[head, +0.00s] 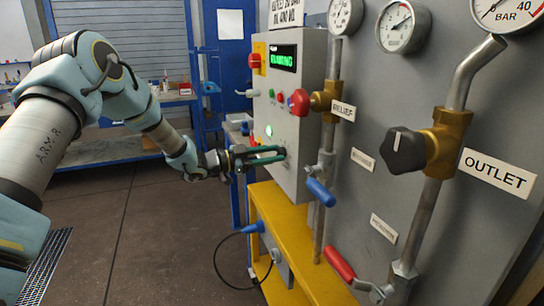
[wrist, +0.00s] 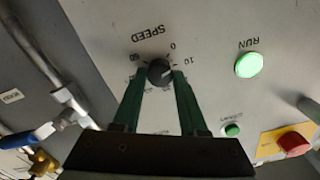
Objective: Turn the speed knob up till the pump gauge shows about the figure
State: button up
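The dark speed knob (wrist: 159,71) is on the grey control panel (head: 313,75), beside the word SPEED, with a white pointer mark and scale figures around it. My gripper (wrist: 160,74) has its two green fingers on either side of the knob, and they appear to touch it. In the head view my gripper (head: 284,153) reaches the panel's lower front, and the fingers hide the knob. A gauge marked BAR (head: 508,10) is cut off at the top right; its needle points to the lower left. Two smaller gauges (head: 346,14) (head: 403,26) show left of it. Which is the pump gauge is unclear.
The panel's green display (head: 284,58) seems to read RUNNING. A sign (head: 286,12) above is partly cut off. A lit green RUN button (wrist: 249,65) and red emergency button (wrist: 292,142) are near the knob. Valves and pipes stand right of the panel, including the outlet valve (head: 405,150).

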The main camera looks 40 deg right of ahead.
jog(key=o, duration=0.5)
jog(key=shift+c, duration=0.2)
jog(key=b+v, duration=0.2)
jog(key=v, duration=0.8)
jog(key=shift+w+a+b, duration=0.15)
jog(key=shift+a+b, duration=0.15)
jog(key=shift+a, duration=0.1)
